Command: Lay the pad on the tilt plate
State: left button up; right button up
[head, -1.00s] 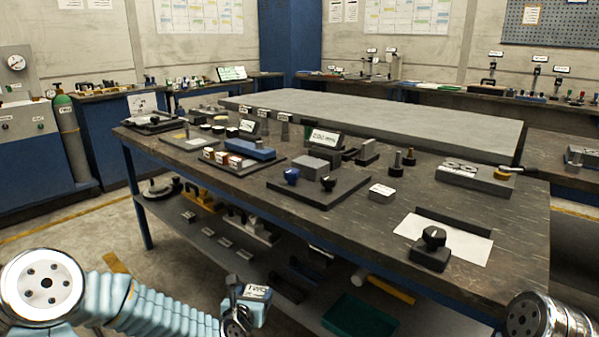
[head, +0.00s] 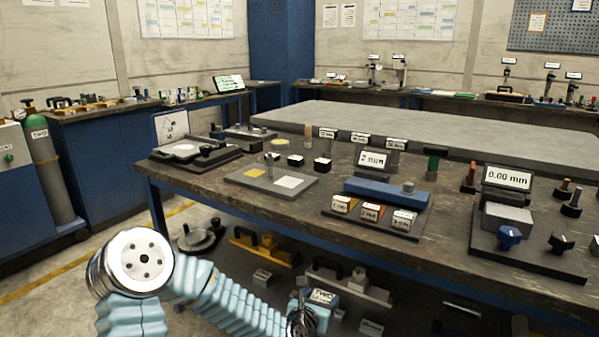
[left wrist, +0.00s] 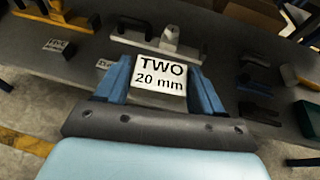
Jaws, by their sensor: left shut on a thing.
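My left gripper (head: 313,310) is shut on a small block labelled "TWO 20 mm" (left wrist: 160,75), with a blue finger on each side of it in the left wrist view. In the head view the block (head: 323,297) is in front of the bench, below its top. I cannot tell which of these is the tilt plate. My right gripper is out of view.
A dark tray (head: 340,215) holds a blue bar (head: 387,193), a "2 mm" display (head: 373,160) and several labelled blocks. Farther right is a "0.00 mm" display (head: 507,178) with knobs.

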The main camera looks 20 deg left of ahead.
aim_at(196, 144)
jog(key=j+z, duration=0.1)
jog(key=j, duration=0.35)
jog(key=k+j+z, duration=0.1)
jog(key=j, duration=0.35)
jog(key=j+z, duration=0.1)
jog(key=j, duration=0.35)
jog(key=k+j+z, duration=0.1)
jog(key=j, duration=0.35)
jog(key=k+j+z, duration=0.1)
jog(key=j, duration=0.3)
jog(key=k+j+z, duration=0.15)
jog(key=j, duration=0.3)
jog(key=k+j+z, duration=0.1)
jog(key=j, duration=0.3)
